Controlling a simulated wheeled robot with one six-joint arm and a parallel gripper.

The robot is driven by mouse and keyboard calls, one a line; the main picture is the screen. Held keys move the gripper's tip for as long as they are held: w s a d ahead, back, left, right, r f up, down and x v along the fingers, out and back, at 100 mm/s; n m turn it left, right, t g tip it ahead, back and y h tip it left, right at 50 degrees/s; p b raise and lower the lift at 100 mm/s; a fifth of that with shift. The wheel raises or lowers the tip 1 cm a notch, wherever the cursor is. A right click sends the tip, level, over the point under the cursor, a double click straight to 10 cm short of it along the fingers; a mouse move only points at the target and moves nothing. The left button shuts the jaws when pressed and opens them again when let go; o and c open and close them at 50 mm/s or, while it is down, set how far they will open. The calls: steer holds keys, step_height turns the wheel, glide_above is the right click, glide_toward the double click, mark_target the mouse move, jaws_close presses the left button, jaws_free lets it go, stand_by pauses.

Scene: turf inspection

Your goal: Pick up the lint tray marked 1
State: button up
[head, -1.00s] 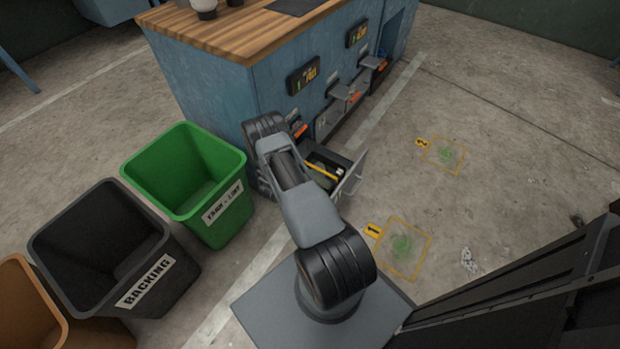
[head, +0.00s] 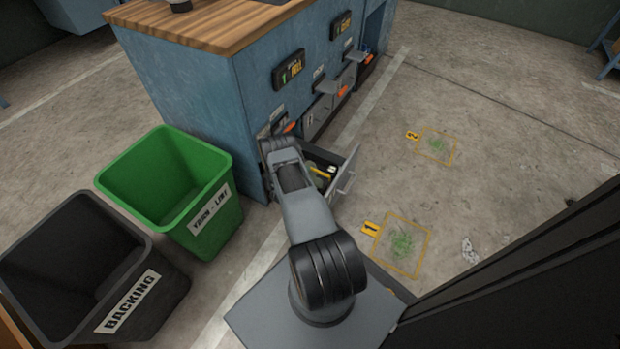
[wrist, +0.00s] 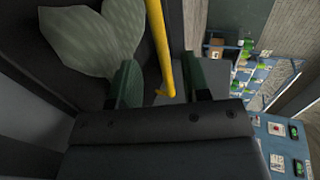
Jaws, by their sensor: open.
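The lint tray under the display marked 1 appears as an open dark compartment with a yellow bar (head: 322,171) at the near end of the blue cabinet. Its front flap with a handle (head: 346,175) stands swung out. My arm covers part of it and hides my gripper in the head view. In the wrist view my gripper (wrist: 161,84) is open, with two dark green fingers apart. The yellow bar (wrist: 161,45) runs between them, and I cannot tell whether either finger touches it. A pale green, leaf-shaped mass (wrist: 92,38) lies beside the bar in the dark interior.
The blue cabinet (head: 190,95) carries a display marked 1 (head: 289,69) and another marked 2 (head: 341,26). A green bin (head: 175,195) and a black bin marked BACKING (head: 150,290) stand at left. Floor squares 1 (head: 402,245) and 2 (head: 437,146) lie on open concrete at right.

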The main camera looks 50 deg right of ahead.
steer(key=b+x, duration=0.2)
steer(key=x, duration=0.1)
steer(key=shift+d+f, duration=0.2)
steer(key=shift+d, duration=0.1)
steer(key=shift+w+d+f, duration=0.1)
steer(key=shift+w+d, duration=0.15)
steer(key=shift+d, duration=0.4)
jaws_close()
